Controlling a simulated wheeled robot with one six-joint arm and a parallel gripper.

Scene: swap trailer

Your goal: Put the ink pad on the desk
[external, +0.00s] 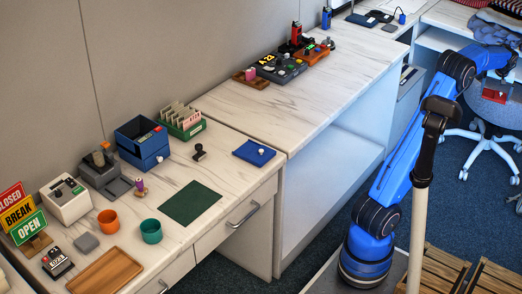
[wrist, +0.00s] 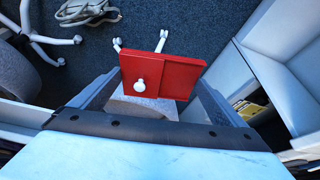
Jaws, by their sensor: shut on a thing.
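The red ink pad (wrist: 180,78), a flat red case with a white knob, is between the two fingers of my gripper (wrist: 158,88) in the wrist view. My gripper is shut on it. In the external view the red ink pad (external: 494,96) shows small at the far right, at the end of my blue arm, over the office chair and away from the worktops. My gripper (external: 497,88) is partly hard to make out there. The marble-topped desk (external: 215,165) is at the left, far from my gripper.
A blue case with a white knob (external: 254,152) lies on the desk near a green mat (external: 190,203). Stamps, cups and a wooden tray (external: 107,272) crowd its left part. A higher counter (external: 330,90) stands behind it. A white-legged chair (external: 483,140) is under my gripper.

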